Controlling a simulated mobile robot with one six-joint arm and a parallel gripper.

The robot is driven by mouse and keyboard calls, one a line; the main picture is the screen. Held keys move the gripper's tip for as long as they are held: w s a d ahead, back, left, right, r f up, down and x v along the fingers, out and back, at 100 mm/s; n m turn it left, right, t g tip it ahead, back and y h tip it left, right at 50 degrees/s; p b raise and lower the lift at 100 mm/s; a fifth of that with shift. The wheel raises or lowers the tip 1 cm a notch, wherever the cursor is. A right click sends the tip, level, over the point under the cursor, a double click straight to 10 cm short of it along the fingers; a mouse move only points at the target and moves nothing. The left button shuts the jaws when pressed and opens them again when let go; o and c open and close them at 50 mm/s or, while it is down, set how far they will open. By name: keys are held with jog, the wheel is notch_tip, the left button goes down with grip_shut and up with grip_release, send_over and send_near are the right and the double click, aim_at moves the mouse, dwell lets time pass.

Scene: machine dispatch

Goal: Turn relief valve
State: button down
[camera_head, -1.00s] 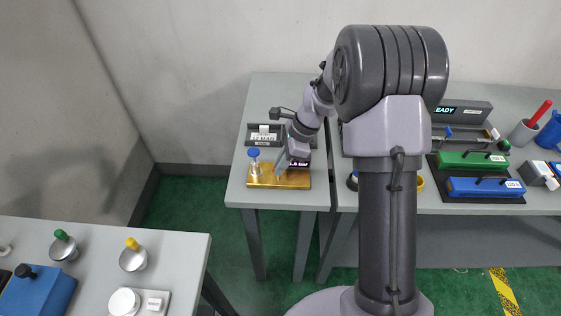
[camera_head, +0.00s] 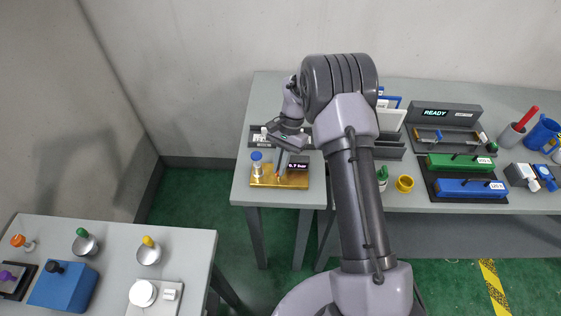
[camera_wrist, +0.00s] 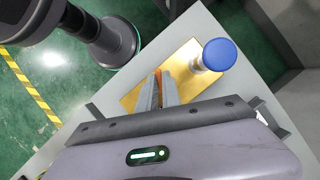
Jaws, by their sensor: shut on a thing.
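A gold plate (camera_head: 296,181) on the left end of the back table carries a blue-topped knob (camera_head: 257,156) and a small dark display (camera_head: 298,166) reading 0.7 bar. My gripper (camera_head: 279,170) points down at the plate, between the knob and the display. In the wrist view the fingers of my gripper (camera_wrist: 160,90) are close together over the gold plate (camera_wrist: 181,62). They are shut on a small orange part, seemingly the relief valve (camera_wrist: 159,74), mostly hidden by the fingers. The blue knob (camera_wrist: 219,54) stands apart, right of the fingers.
A dark rack (camera_head: 255,140) stands behind the plate. A separate table (camera_head: 190,245) at lower left holds several knobs.

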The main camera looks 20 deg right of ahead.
jog(key=n+h+p, duration=0.1)
jog(key=n, duration=0.1)
jog(key=n+g+p, duration=0.1)
jog(key=n, duration=0.2)
jog(key=shift+w+a+h, duration=0.1)
jog(key=shift+w+h, duration=0.05)
jog(key=shift+h, duration=0.25)
jog(key=shift+n, duration=0.4)
jog(key=c, duration=1.5)
grip_release()
jog(key=shift+c, duration=0.2)
jog(key=p+v, duration=0.4)
jog(key=v, duration=1.3)
jog(key=shift+w+r, duration=0.15)
jog(key=shift+w, duration=0.1)
